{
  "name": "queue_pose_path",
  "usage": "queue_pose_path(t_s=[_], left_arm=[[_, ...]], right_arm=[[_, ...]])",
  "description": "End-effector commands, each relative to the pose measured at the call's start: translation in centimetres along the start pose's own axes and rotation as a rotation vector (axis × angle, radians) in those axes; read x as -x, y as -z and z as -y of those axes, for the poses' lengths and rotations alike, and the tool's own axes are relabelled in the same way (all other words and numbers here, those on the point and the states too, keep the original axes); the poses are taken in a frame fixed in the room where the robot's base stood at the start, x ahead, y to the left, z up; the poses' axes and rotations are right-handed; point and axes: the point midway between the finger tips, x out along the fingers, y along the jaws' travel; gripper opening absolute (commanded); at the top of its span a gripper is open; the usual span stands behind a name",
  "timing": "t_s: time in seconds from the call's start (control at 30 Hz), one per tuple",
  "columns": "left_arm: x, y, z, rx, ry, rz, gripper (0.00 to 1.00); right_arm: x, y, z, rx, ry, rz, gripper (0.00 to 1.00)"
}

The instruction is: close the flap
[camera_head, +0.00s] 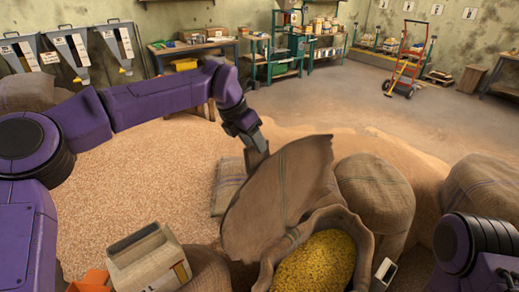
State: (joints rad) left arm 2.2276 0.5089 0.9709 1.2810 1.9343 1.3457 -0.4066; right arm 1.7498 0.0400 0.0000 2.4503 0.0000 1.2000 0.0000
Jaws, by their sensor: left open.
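A burlap sack (371,242) stands open at the bottom centre, full of yellow grain (318,264). Its wide brown flap (280,188) stands raised at the left of the mouth, tilted up and away from the grain. My left gripper (257,156) is open and points down at the far left side of the flap's upper part. Its fingertips are partly hidden there, and I cannot tell whether they touch the cloth.
Full sacks (376,190) stand right of the flap, with another (480,190) farther right. A folded sack (228,186) lies behind the flap. A cream container (146,262) is at the lower left. Loose grain covers the left floor. A red hand truck (407,62) stands far back.

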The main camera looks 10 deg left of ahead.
Motion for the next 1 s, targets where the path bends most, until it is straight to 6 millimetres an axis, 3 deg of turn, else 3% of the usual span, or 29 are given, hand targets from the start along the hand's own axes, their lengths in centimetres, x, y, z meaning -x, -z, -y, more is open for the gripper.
queue_pose_path(t_s=[0.1, 0.23, 0.53, 0.57, 0.7, 1.0], left_arm=[[-2.3, -0.1, 0.1, -0.001, 0.000, -0.004, 0.47], [-4.0, -0.1, 0.1, 0.000, 0.001, -0.002, 0.47], [-4.6, -0.2, 0.1, -0.002, 0.001, 0.000, 0.47], [-4.6, -0.2, 0.1, -0.003, 0.001, 0.000, 0.44], [-4.6, -0.2, 0.1, -0.003, 0.001, 0.000, 0.00], [-4.6, -0.2, 0.3, -0.007, -0.017, 0.000, 0.00]], right_arm=[[0.6, 0.3, -0.1, 0.000, 0.000, 0.000, 0.43], [0.9, 0.4, -0.1, 0.000, 0.000, 0.000, 0.43], [0.8, 0.4, -0.1, 0.000, 0.000, 0.000, 0.43], [0.8, 0.4, -0.1, 0.000, 0.000, 0.000, 0.43], [0.8, 0.4, -0.1, 0.000, 0.000, -0.001, 0.43], [0.6, 0.3, 0.0, 0.000, 0.000, -0.001, 0.43]])
